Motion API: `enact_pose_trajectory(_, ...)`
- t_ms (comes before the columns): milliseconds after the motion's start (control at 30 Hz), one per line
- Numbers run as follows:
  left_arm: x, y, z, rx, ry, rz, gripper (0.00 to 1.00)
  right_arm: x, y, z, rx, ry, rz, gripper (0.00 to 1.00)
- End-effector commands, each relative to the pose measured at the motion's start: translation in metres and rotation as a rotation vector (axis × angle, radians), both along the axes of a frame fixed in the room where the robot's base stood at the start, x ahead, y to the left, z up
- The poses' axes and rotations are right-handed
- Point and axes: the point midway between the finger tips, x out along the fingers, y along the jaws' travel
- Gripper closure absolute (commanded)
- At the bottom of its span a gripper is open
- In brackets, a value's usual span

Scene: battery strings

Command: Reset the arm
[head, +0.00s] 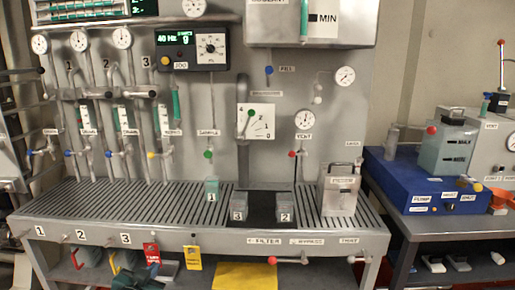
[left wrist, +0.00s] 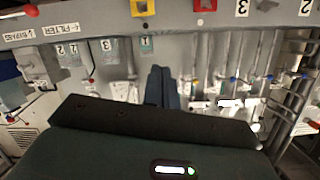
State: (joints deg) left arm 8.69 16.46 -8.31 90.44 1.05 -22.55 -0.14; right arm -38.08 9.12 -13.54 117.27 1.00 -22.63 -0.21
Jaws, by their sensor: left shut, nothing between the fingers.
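My left gripper (head: 155,269) is low in the head view, a dark shape in front of the bench's front edge, below the red and yellow tags. In the left wrist view its two dark fingers (left wrist: 162,72) are together with nothing held. The wrist view shows the bench upside down. My right gripper is not in view.
The slatted steel bench (head: 110,203) carries clear cups marked 1 (head: 211,190), 3 (head: 238,208) and 2 (head: 284,208), and a metal box (head: 341,192). A red tag (head: 151,253) and yellow tag (head: 193,258) hang in front. A blue unit (head: 400,180) stands right.

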Motion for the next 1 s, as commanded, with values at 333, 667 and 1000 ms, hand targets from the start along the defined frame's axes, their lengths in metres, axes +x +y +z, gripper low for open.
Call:
enact_pose_trajectory(333, -0.205, -0.099, -0.109, -0.163, 0.272, -0.117, 1.00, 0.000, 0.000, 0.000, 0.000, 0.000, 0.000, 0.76)
enact_pose_trajectory(667, -0.292, -0.129, -0.115, -0.253, 0.380, -0.129, 1.00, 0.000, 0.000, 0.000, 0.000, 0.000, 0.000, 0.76)
enact_pose_trajectory(1000, -0.293, -0.129, -0.116, -0.254, 0.382, -0.129, 1.00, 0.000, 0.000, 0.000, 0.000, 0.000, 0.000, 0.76)
